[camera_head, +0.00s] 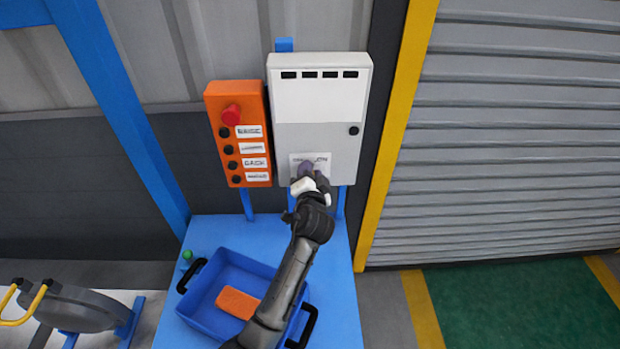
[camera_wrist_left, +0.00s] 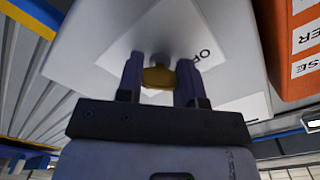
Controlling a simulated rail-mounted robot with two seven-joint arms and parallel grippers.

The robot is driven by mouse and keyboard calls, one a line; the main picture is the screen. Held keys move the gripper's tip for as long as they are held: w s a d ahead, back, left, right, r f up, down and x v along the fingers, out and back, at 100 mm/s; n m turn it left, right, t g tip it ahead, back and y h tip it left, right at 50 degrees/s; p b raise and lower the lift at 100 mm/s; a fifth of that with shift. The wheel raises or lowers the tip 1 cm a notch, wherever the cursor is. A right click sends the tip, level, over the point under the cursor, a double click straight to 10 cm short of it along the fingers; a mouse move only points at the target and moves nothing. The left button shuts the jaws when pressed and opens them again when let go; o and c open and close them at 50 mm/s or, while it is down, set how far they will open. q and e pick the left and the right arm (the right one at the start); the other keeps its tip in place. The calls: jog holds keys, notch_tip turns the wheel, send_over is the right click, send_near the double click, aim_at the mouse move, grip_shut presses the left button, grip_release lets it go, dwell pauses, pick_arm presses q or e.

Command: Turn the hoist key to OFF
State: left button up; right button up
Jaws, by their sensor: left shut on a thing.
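The hoist key (camera_wrist_left: 158,77) is a small yellow piece in the left wrist view, in front of a grey round part on a white label plate (camera_wrist_left: 225,35). My left gripper (camera_wrist_left: 160,82) is shut on the key, one dark finger on each side. Letters starting "OF" show on the plate beside the right finger. In the camera_head view my left gripper (camera_head: 307,170) is at the lower part of the grey control cabinet (camera_head: 338,140), over its label, and hides the key. The key's exact angle is hard to tell. My right gripper is not in view.
An orange button box (camera_head: 240,150) with a red knob (camera_head: 231,115) hangs left of the cabinet. Below, a blue table (camera_head: 215,232) bears a blue tray (camera_head: 205,290) with an orange block (camera_head: 237,303). A green knob (camera_head: 187,255) is beside the tray. A shutter (camera_head: 520,140) is at right.

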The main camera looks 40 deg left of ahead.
pick_arm(q)
jog(key=shift+n+b, duration=0.35)
jog(key=shift+n, duration=0.15)
jog(key=o, duration=0.9)
jog(key=shift+o, duration=0.2)
jog(key=v, duration=0.7)
jog(key=shift+s+d, duration=0.15)
jog(key=shift+s, duration=0.05)
